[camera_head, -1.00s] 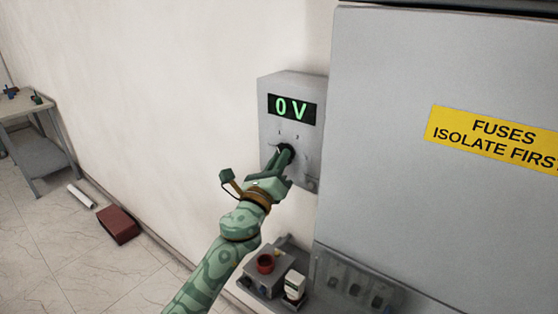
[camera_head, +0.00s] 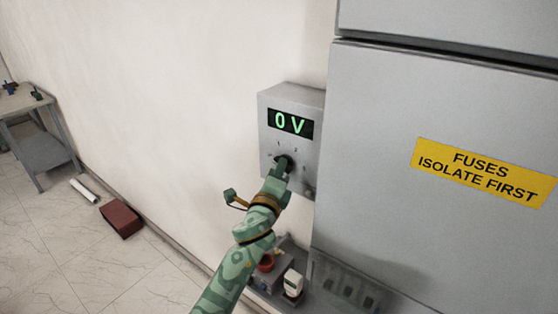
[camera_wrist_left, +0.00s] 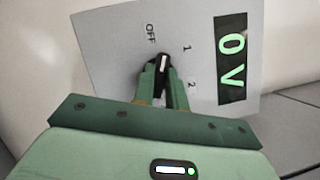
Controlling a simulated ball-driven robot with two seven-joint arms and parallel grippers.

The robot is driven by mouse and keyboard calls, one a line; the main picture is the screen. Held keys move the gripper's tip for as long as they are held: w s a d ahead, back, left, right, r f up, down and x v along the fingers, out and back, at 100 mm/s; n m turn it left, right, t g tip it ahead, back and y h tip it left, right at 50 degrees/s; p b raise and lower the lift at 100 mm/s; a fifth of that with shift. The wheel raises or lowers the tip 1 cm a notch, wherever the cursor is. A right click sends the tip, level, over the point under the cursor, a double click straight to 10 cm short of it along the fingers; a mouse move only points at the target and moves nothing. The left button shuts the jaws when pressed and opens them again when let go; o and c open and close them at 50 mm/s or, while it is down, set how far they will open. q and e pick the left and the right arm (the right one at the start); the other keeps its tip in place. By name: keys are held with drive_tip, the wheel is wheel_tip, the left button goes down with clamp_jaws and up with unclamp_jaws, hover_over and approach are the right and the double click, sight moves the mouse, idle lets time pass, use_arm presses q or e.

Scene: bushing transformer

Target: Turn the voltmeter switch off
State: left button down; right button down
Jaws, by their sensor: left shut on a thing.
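The voltmeter is a grey wall box (camera_head: 268,138) with a green display (camera_head: 290,123) reading 0 V. Its black rotary switch (camera_wrist_left: 163,62) has a white pointer line and printed marks OFF, 1 and 2 around it. In the left wrist view the line points up in the picture, between OFF and 1 and nearer OFF. My left gripper (camera_head: 282,170) is shut on the switch, with one finger on each side of it. It also shows in the left wrist view (camera_wrist_left: 164,82). In the head view the gripper partly hides the switch. My right gripper is not in view.
A large grey cabinet (camera_head: 390,120) with a yellow fuse sign (camera_head: 484,172) stands just right of the voltmeter. Below are a small grey box with a red button (camera_head: 266,262) and a white item (camera_head: 292,283). A table (camera_head: 35,105) and a red-brown box (camera_head: 121,220) stand at left.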

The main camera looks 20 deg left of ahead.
use_arm(q)
drive_tip(key=shift+n+g+y+p, duration=0.3)
drive_tip(key=shift+n+g+p, duration=0.6)
drive_tip(key=shift+n+p, duration=1.55)
drive_tip(key=c, duration=1.4)
unclamp_jaws()
drive_tip(key=shift+c, duration=0.2)
drive_tip(key=shift+s, duration=0.1)
drive_tip(key=s+b, duration=0.1)
drive_tip(key=s, duration=1.5)
drive_tip(key=shift+d, duration=0.35)
